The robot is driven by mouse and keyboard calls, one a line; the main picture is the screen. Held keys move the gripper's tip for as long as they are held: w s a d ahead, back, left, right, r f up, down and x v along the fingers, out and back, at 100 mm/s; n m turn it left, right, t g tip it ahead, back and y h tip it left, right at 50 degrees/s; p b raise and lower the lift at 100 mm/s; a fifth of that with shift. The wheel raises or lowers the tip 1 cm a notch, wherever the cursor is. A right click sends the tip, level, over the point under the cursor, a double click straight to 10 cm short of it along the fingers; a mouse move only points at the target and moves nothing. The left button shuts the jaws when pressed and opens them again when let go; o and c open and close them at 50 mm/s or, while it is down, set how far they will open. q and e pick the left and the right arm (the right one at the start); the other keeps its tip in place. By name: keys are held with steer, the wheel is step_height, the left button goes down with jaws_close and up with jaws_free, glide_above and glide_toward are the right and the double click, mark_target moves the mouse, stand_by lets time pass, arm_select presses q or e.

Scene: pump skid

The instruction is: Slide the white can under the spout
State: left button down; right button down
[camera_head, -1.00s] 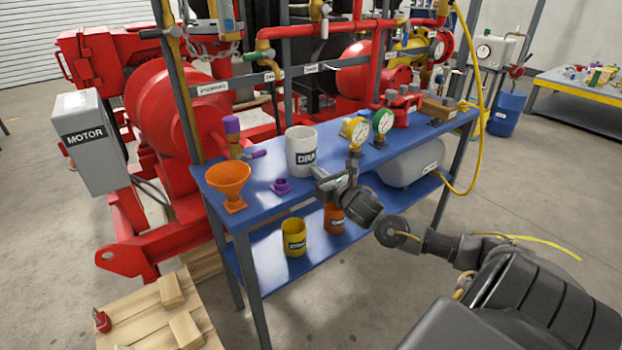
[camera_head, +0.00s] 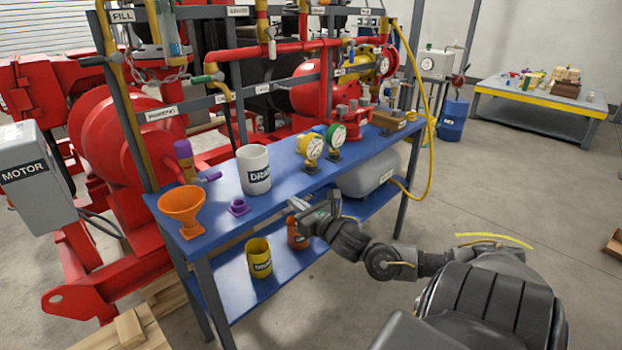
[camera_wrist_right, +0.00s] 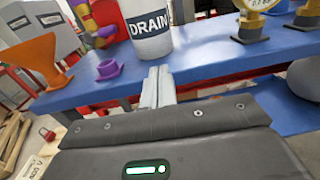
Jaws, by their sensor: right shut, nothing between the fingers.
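The white can (camera_head: 254,168), a white cylinder with a dark DRAIN label, stands upright on the blue bench top (camera_head: 215,222). It also shows in the right wrist view (camera_wrist_right: 147,42), straight beyond the fingers. A yellow spout with a green handle (camera_head: 222,92) hangs from the pipework behind and above the can, a little to its left in the head view. My right gripper (camera_head: 294,206) is shut and empty at the bench's front edge, apart from the can. Its closed fingers also show in the wrist view (camera_wrist_right: 157,80). My left gripper is not in view.
An orange funnel (camera_head: 183,205) and a small purple flanged piece (camera_head: 238,207) stand left of the can. Gauges (camera_head: 312,148) stand to its right. A yellow can (camera_head: 259,257) and an orange can (camera_head: 297,235) sit on the lower shelf. Red pipes run behind the bench.

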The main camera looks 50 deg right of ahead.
steer(key=s, duration=0.4)
steer(key=shift+s+a, duration=0.2)
steer(key=shift+a, duration=0.1)
